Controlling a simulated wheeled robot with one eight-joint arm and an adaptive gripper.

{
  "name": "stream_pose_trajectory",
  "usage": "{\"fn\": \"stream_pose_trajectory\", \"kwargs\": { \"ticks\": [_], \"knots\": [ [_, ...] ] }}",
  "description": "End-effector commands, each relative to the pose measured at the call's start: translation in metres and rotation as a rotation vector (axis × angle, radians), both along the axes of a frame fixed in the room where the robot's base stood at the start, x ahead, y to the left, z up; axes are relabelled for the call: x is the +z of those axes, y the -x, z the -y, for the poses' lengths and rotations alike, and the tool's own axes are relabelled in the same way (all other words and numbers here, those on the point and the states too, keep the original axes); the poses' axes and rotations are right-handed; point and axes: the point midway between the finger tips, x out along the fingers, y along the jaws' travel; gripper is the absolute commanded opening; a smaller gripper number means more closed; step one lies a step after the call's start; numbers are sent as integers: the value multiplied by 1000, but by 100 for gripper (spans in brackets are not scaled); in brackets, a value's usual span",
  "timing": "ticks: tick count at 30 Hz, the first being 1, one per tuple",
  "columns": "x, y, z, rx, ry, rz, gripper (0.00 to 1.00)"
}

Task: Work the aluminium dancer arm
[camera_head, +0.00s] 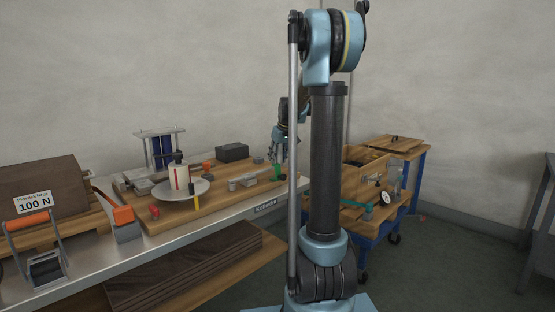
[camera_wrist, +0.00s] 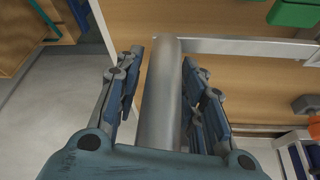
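The aluminium dancer arm (camera_wrist: 245,47) shows in the wrist view as a flat silver bar running right across the wooden board. A grey metal cylinder (camera_wrist: 160,100) stands at its left end, pointing toward the camera. My gripper (camera_wrist: 165,62) has its two blue-grey fingers on either side of this cylinder. Narrow gaps show between fingers and cylinder, so it looks open around it. In the head view my gripper (camera_head: 279,150) is low over the right end of the bench board, partly hidden by my arm; the dancer arm is hard to make out there.
The board (camera_head: 165,222) carries a round plate (camera_head: 183,190) with a white roll, metal blocks and a green part (camera_head: 277,169). A "100 N" sign (camera_head: 34,203) is at left. A wooden cart (camera_head: 362,190) stands behind my arm.

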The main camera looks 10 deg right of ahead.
Motion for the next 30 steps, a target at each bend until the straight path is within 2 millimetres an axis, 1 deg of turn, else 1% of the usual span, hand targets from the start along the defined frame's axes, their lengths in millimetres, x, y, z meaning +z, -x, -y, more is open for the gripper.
{"fn": "stream_pose_trajectory", "kwargs": {
  "ticks": [1,2,3,4,11,17,20,23,26,30],
  "knots": [
    [0,0,0,0,0,0,17],
    [0,0,0,0,0,0,10],
    [0,0,0,0,0,0,1],
    [0,0,0,0,0,0,0],
    [0,-2,-1,8,0,0,0],
    [0,-14,-11,64,0,0,0],
    [0,-25,-22,121,0,1,0],
    [0,-39,-37,196,1,0,0],
    [0,-53,-56,282,-1,1,0],
    [0,-70,-86,413,-1,1,0]
  ]
}}
